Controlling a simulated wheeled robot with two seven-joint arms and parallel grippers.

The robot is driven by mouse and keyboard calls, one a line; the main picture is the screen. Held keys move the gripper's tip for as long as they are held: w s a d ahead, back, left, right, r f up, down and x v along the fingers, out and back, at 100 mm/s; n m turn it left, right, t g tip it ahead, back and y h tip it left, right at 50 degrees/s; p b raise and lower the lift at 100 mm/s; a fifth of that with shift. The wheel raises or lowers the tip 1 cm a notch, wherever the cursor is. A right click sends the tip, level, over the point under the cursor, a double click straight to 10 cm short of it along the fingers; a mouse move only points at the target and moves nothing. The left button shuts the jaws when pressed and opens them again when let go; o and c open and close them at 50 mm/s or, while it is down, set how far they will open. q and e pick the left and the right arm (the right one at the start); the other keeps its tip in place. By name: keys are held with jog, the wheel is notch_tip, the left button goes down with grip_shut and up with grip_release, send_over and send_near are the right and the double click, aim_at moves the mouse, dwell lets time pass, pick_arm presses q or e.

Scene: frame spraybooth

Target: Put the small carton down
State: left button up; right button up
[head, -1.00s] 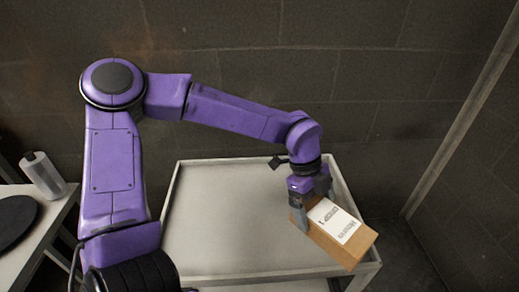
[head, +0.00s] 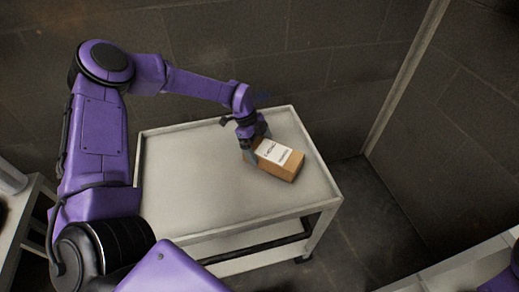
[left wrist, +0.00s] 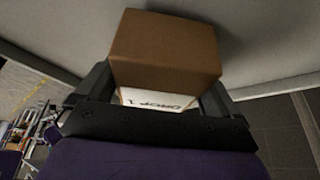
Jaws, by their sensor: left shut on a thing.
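The small carton (head: 281,165) is a brown box with a white printed label on top. In the head view it is over the right part of a grey trolley top (head: 205,190). My left gripper (head: 254,150) is shut on the carton's left end. I cannot tell whether the carton's underside touches the trolley top. In the left wrist view the carton (left wrist: 165,50) sticks out between the fingers, with part of its label showing. My right gripper is not in view.
The trolley top has a low raised rim and is bare to the left of the carton. A dark block wall (head: 330,60) stands behind. Another table edge (head: 30,205) with a pale cylinder (head: 10,178) is at far left. A light surface (head: 450,272) is at lower right.

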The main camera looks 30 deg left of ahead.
pick_arm(q)
jog(key=shift+f, duration=0.95)
jog(key=o, duration=1)
jog(key=shift+d, duration=0.1)
jog(key=shift+o, duration=0.2)
jog(key=v, duration=1.2)
